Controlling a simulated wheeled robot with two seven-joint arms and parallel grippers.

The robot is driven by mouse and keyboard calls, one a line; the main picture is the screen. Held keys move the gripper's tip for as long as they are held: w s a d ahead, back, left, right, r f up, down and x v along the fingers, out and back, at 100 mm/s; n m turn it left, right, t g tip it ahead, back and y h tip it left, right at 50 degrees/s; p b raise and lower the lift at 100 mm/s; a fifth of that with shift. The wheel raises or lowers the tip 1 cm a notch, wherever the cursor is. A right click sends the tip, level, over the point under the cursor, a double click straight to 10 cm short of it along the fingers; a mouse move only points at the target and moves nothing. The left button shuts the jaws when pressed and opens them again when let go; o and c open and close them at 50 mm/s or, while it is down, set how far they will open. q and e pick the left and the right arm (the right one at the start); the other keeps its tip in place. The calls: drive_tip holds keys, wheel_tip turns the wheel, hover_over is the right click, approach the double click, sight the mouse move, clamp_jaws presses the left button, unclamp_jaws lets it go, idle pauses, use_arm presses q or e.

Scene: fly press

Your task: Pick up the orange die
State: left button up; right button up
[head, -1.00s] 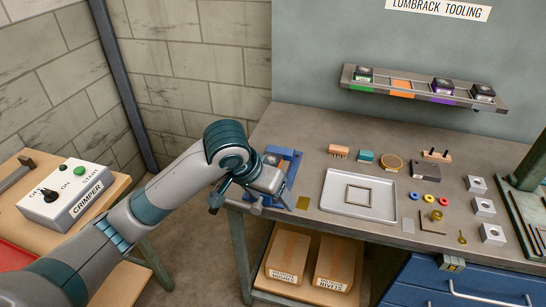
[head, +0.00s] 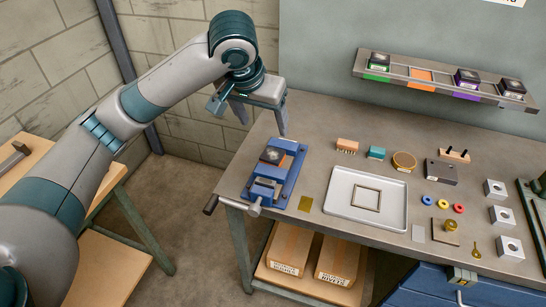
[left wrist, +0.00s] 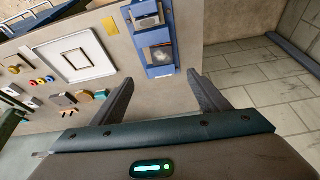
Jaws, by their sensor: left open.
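A dark block with a pale metal top, likely the orange die (head: 271,155), sits in the blue vise (head: 263,190) at the bench's left end. In the left wrist view this block (left wrist: 163,53) shows an orange-brown edge at one side. The orange slot (head: 421,76) on the wall rack is empty. My left gripper (head: 262,125) is open and empty, above and behind the vise. In the left wrist view its fingers (left wrist: 160,80) point towards the vise, apart from the block. My right gripper is out of view.
The rack (head: 445,80) holds several other dies. A metal tray (head: 366,199) with a square frame stands right of the vise. Boxes (head: 290,249) sit on the lower shelf.

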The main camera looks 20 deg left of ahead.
use_arm(q)
drive_tip(key=p, duration=0.3)
approach(273, 154)
drive_tip(key=shift+x, duration=1.15)
drive_tip(key=shift+w+d+f, duration=0.15)
drive_tip(key=shift+d+f, duration=0.05)
drive_tip(key=shift+f, duration=0.25)
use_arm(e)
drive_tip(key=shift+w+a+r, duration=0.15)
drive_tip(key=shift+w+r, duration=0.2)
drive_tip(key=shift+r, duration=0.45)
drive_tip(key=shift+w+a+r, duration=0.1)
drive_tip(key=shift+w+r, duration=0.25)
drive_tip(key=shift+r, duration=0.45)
use_arm(q)
drive_tip(key=shift+w+a+f+p, duration=0.1)
drive_tip(key=shift+w+f+p, duration=0.1)
drive_tip(key=shift+f+p, duration=0.3)
drive_tip(key=p+x, duration=0.1)
drive_tip(key=x, duration=0.2)
drive_tip(key=shift+a+p, duration=0.15)
drive_tip(key=shift+p, duration=0.15)
drive_tip(key=shift+w+f, duration=0.2)
drive_tip(key=shift+f, duration=0.35)
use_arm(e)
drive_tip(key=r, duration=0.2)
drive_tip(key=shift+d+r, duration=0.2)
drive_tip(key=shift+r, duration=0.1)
